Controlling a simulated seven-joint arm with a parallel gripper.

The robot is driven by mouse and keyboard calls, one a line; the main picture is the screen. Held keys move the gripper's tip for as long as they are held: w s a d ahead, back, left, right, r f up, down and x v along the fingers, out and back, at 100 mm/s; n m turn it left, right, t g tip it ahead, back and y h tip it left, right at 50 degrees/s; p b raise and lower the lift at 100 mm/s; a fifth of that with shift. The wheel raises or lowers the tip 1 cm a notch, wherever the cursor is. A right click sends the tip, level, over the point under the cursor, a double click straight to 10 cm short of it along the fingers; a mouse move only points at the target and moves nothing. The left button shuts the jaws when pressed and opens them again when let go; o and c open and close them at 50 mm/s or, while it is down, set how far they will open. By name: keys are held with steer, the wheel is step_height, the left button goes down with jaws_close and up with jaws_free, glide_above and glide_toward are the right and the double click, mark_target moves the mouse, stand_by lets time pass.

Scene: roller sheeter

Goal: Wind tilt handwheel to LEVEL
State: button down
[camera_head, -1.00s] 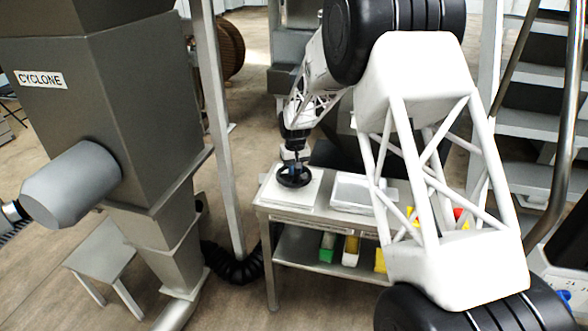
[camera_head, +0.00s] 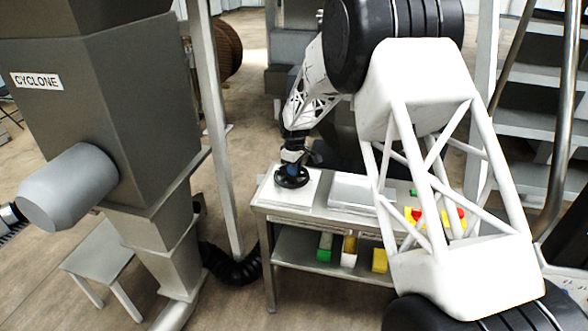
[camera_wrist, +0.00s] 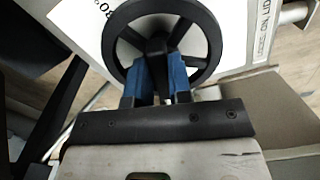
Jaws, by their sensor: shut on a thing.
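The tilt handwheel (camera_head: 291,181) is a black spoked wheel above a white plate (camera_head: 312,185) at the left end of a metal bench. In the wrist view the handwheel (camera_wrist: 207,35) fills the upper middle, with the white plate (camera_wrist: 243,20) behind it. My gripper (camera_wrist: 163,75) has blue fingers at the near side of the wheel. It is shut on the dark spoke or hub part between them. In the head view my gripper (camera_head: 291,162) comes down onto the wheel from above. The plate carries printing, partly hidden; the word LEVEL cannot be read.
The bench (camera_head: 262,207) has a silver tray (camera_head: 352,188) right of the plate and red and yellow items (camera_head: 432,215) farther right. Coloured bins stand on its lower shelf. The cyclone (camera_head: 100,110) and a post (camera_head: 213,120) stand to the left. Stairs are at the right.

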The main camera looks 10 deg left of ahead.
steer(key=shift+r, duration=0.1)
stand_by(0.3)
steer(key=c, duration=1)
jaws_free()
steer(key=shift+c, duration=0.2)
steer(key=shift+r, duration=3.85)
